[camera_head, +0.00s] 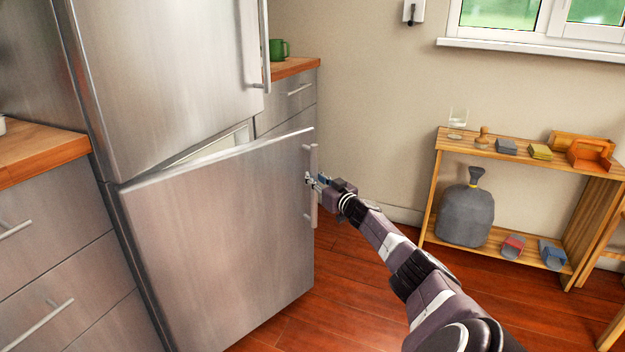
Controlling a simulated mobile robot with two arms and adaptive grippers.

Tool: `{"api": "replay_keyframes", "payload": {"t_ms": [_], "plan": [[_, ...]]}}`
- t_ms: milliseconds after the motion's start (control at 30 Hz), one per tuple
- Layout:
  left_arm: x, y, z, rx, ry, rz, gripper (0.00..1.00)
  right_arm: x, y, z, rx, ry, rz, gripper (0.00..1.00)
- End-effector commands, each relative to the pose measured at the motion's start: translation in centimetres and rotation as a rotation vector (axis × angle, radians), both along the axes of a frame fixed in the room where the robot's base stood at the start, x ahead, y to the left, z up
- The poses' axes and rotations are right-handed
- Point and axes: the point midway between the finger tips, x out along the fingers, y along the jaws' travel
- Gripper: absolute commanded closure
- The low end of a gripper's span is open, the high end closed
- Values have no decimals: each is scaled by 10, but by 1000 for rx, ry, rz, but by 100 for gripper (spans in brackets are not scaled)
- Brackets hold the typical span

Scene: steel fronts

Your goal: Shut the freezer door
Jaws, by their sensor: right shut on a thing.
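The freezer door (220,240) is the lower steel door of the fridge. It stands partly open, with a gap at its top edge through which a pale interior (215,146) shows. Its upright handle (312,205) is on the right edge. My right gripper (313,181) is at the handle, shut on it around its middle. The fingertips are small and partly hidden by the handle. My left gripper is not in view.
The upper fridge door (170,80) looks shut. Drawers (50,270) with a wooden counter stand at the left. A low wooden shelf (520,160) with several items stands at the right. Red wooden floor (350,290) is free before the door.

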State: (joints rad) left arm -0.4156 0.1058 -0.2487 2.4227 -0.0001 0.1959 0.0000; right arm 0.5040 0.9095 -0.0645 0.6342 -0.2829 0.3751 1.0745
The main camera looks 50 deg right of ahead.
Motion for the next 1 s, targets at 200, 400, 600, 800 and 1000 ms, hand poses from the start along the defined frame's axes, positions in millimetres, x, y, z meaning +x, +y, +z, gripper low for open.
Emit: {"api": "replay_keyframes", "payload": {"t_ms": [200,400,600,800,1000], "plan": [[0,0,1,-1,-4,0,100,-1,-1,-1,0,3,-4,100],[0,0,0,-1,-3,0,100,-1,-1,-1,0,2,-3,81],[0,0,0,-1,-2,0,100,0,-1,-1,-1,1,-2,66],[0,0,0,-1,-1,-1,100,0,0,0,0,1,0,66],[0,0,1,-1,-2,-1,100,-3,1,-1,-1,1,0,66]]}}
